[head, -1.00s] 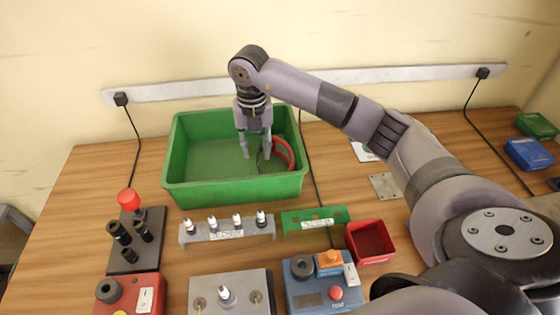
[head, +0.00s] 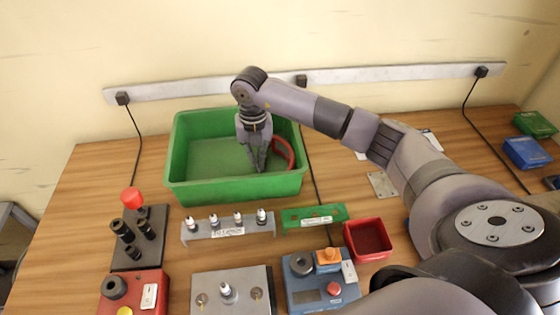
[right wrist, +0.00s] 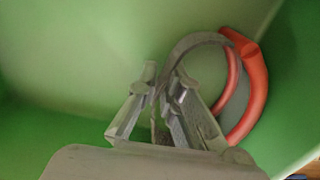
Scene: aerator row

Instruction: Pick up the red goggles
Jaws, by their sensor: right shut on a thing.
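The red goggles (head: 284,152) lie in the right part of the green bin (head: 235,190), near its right wall. In the right wrist view the red goggles (right wrist: 258,85) show a red frame with a grey strap looping to the left. My right gripper (head: 258,168) points down inside the bin, left of the red frame. In the right wrist view my right gripper (right wrist: 163,90) is shut on the goggles at the grey strap, which passes between the fingers. The fingers partly hide the strap. My left gripper is not in view.
In front of the bin stand a grey rack (head: 228,230) with several white-tipped parts, a green rack (head: 313,218) and a small red box (head: 368,240). A blue test box (head: 318,290) stands nearer. Blue (head: 526,153) and green (head: 534,124) bins are at far right.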

